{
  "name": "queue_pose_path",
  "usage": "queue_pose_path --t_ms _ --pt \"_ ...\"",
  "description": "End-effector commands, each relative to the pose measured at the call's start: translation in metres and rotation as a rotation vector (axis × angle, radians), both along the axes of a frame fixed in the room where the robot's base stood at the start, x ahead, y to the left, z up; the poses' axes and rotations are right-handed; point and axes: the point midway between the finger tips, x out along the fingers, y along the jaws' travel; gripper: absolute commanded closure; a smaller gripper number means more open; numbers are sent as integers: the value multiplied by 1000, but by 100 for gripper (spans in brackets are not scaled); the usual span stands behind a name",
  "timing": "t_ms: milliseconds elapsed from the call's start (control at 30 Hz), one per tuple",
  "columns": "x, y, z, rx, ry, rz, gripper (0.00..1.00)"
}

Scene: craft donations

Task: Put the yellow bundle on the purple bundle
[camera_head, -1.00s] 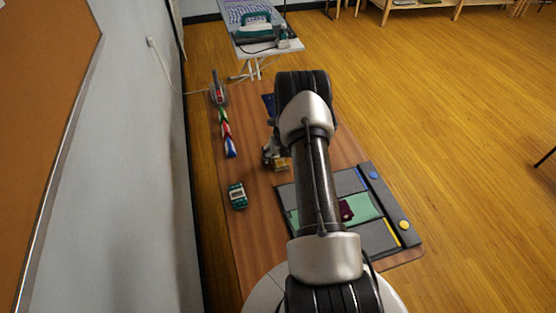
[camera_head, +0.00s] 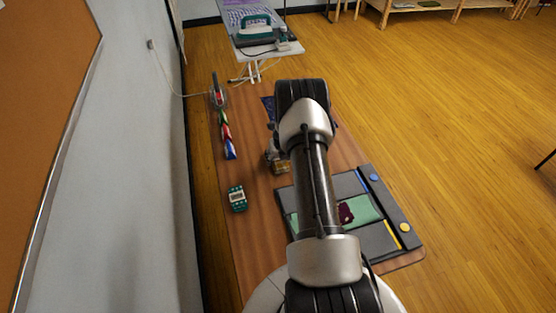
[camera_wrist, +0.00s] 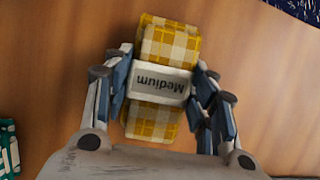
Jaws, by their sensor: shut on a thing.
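The yellow bundle (camera_wrist: 167,45) is a yellow-and-white checked roll with a pale band reading "Medium". My gripper (camera_wrist: 163,88) is shut on it, one finger on each side of the band. In the head view the yellow bundle (camera_head: 281,168) shows just left of my arm, over the wooden table; I cannot tell its height above the wood. A dark purple-maroon bundle (camera_head: 346,212) lies on the green strip of the grey board, to the right of my forearm and nearer than the yellow bundle. My arm may hide part of it.
The grey board (camera_head: 351,184) has a blue and a yellow button. A teal device (camera_head: 237,198) sits on the table (camera_head: 249,240) at left. Red, green and blue packets (camera_head: 227,135) line the far left edge. A dark blue patterned cloth (camera_head: 267,106) is partly behind my arm.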

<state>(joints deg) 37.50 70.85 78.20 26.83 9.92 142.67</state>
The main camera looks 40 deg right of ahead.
Motion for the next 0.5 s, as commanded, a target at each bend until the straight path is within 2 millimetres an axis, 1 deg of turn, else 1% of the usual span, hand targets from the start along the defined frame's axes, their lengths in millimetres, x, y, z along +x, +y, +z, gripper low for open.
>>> queue_pose_path --t_ms 33,167,200,367,500 --pt "0 0 0 0 0 0 68" --pt "0 0 0 0 -1 0 77" --pt "0 0 0 0 -1 0 78" --pt "0 0 1 0 -1 0 78" --pt "0 0 8 0 -1 0 78"
